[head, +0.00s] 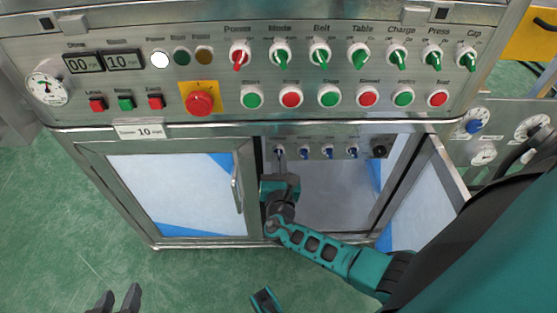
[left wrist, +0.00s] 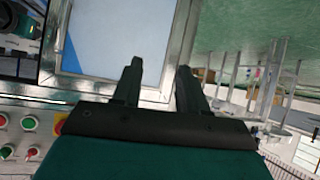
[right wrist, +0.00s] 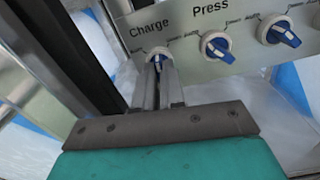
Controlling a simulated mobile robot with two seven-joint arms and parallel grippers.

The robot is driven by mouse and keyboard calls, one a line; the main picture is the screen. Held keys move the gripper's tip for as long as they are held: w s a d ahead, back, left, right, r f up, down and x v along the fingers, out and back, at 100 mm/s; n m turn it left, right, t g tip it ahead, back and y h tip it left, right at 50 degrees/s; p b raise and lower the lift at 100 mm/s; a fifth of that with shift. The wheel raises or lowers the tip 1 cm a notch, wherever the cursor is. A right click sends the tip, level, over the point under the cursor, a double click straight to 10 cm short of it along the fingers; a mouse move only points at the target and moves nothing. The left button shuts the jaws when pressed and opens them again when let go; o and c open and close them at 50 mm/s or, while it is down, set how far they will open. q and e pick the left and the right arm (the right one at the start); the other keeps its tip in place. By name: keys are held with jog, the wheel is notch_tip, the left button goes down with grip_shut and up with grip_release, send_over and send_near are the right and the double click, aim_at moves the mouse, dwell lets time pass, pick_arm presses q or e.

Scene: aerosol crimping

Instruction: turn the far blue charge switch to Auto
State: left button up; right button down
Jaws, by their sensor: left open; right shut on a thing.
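The blue charge switch (head: 279,149) is the leftmost in the row of blue switches inside the open cabinet bay. In the right wrist view it shows as a white dial with a blue handle (right wrist: 157,53) under the word "Charge". My right gripper (head: 280,162) reaches into the bay and is shut on this blue handle; its fingertips (right wrist: 158,70) hide part of it. The handle's exact angle is hard to tell. My left gripper (head: 119,294) is open and empty at the bottom left of the head view; its fingers also show in the left wrist view (left wrist: 158,78).
The blue press switch (right wrist: 216,47) and another blue switch (right wrist: 281,32) sit close to the right of it. A closed glass door (head: 170,190) is left of the bay. The upper panel (head: 130,30) carries green and red switches, buttons and a red emergency stop (head: 199,103).

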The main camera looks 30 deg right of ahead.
jog(key=n+p, duration=0.1)
jog(key=n, duration=0.3)
jog(key=shift+r+n, duration=0.15)
jog(key=shift+n, duration=0.15)
jog(key=shift+n+p, duration=0.6)
jog(key=shift+n, duration=0.3)
jog(key=shift+d+n+p, duration=0.1)
jog(key=shift+n+p, duration=0.25)
jog(key=shift+n, duration=0.75)
pick_arm(q)
jog(key=shift+s+a+r, duration=0.25)
jog(key=shift+a+r, duration=0.3)
jog(key=shift+r, duration=0.2)
pick_arm(e)
jog(key=shift+n, duration=0.8)
pick_arm(q)
jog(key=shift+r, duration=0.1)
pick_arm(e)
jog(key=c, duration=1.2)
grip_release()
pick_arm(q)
jog(key=shift+a, duration=0.1)
